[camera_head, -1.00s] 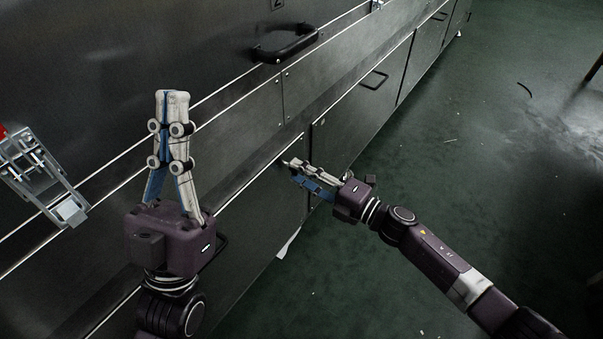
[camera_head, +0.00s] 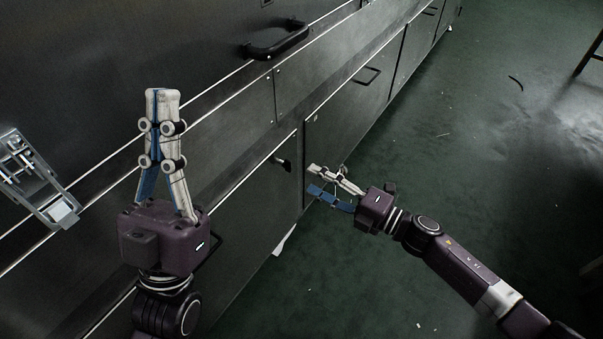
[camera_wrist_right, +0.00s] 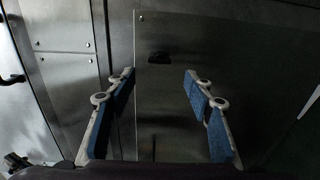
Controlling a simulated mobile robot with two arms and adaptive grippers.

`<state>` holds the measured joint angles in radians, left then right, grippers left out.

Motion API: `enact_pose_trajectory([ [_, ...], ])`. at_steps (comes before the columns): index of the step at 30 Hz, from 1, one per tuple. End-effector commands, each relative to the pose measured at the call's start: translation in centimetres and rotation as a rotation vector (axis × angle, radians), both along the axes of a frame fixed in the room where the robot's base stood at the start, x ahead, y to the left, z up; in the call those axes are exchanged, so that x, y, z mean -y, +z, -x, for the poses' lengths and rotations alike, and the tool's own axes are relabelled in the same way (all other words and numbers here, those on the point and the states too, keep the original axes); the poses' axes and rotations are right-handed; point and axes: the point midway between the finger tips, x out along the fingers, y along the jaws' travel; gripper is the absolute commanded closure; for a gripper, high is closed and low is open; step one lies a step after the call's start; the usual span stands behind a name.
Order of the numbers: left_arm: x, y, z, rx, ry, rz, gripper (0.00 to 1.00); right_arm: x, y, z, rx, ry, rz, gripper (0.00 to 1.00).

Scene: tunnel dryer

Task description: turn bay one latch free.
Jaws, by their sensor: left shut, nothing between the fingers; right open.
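A small black latch (camera_head: 283,163) sits near the upper right corner of a lower metal door panel (camera_head: 250,215). In the right wrist view the latch (camera_wrist_right: 159,57) appears as a short dark piece, lying roughly crosswise. No label in view tells which bay it belongs to. My right gripper (camera_head: 312,179) is open and empty, to the right of the latch and apart from it. In the right wrist view the latch shows between and beyond its blue-padded fingers (camera_wrist_right: 159,75). My left gripper (camera_head: 162,93) is shut and empty, pointing up before the dryer wall.
A black bar handle (camera_head: 278,42) is on the upper panel. A thinner handle (camera_head: 368,76) is on the neighbouring lower door. A silver toggle clamp (camera_head: 38,180) is at the far left. Open green floor (camera_head: 450,170) lies to the right.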

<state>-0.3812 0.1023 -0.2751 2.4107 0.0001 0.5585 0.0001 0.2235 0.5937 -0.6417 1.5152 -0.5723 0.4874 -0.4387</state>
Motion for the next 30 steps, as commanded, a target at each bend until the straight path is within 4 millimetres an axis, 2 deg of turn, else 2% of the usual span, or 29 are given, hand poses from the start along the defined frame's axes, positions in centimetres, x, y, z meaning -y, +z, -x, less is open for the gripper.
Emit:
enact_pose_trajectory([
  [3, 0.0, 0.0, 0.0, 0.000, 0.000, 0.000, 1.00, 2.0, -0.1, 1.5, -0.002, -0.001, 0.002, 0.52],
  [9, 0.0, 0.0, 0.0, 0.000, 0.000, 0.000, 1.00, 3.8, -0.1, 2.8, -0.001, 0.000, 0.001, 0.52],
  [30, 0.0, 0.0, 0.0, -0.001, 0.000, 0.000, 1.00, 4.2, 0.0, 3.0, 0.001, 0.000, 0.001, 0.52],
])
